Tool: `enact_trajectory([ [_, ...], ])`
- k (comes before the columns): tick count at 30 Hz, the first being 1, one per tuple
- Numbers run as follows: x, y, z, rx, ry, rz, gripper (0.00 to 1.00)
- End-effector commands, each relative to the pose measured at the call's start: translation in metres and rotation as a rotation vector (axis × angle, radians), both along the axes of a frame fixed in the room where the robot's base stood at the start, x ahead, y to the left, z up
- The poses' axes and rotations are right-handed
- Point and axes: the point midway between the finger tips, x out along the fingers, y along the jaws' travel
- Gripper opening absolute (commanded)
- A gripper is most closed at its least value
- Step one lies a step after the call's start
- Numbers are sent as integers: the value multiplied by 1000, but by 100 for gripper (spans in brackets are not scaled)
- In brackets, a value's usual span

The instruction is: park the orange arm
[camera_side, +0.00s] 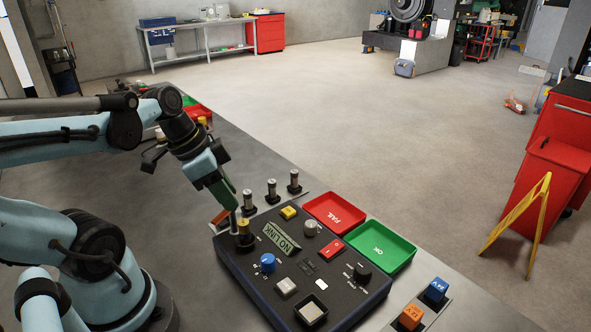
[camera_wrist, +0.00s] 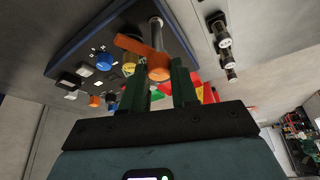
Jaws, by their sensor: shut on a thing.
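The orange arm (camera_wrist: 129,43) shows in the wrist view as a flat lever with a round hub, beside a grey metal post. Its hub sits between the green fingertips of my gripper (camera_wrist: 160,70), which is shut on it. In the side view my gripper (camera_side: 229,205) points down at the left corner of the dark control panel (camera_side: 240,277). The panel's display (camera_side: 279,238) reads NO LINK.
Several metal cylinders (camera_side: 272,190) stand in holders behind the panel. A red FAIL tray (camera_side: 335,213) and green OK tray (camera_side: 380,246) lie to its right. Blue (camera_side: 436,290) and orange (camera_side: 410,317) blocks sit at front right. The bench beyond the trays is narrow.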

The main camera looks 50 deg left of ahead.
Motion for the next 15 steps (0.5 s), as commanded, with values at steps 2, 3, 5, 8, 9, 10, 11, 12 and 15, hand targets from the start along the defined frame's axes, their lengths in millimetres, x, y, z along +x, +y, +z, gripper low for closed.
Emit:
enact_trajectory([
  [2, 0, 1, 0, 0, 1, -64, 0],
  [3, 0, 1, 0, 0, 2, -99, 0],
  [5, 1, 2, 0, 0, 1, -147, 0],
  [8, 1, 2, 0, 1, 1, -220, 0],
  [9, 1, 2, 0, 1, 1, -247, 0],
  [10, 1, 2, 0, 1, 1, -265, 0],
  [11, 1, 2, 0, 2, 1, -281, 0],
  [12, 1, 2, 0, 1, 1, -304, 0],
  [15, 1, 2, 0, 2, 1, -346, 0],
])
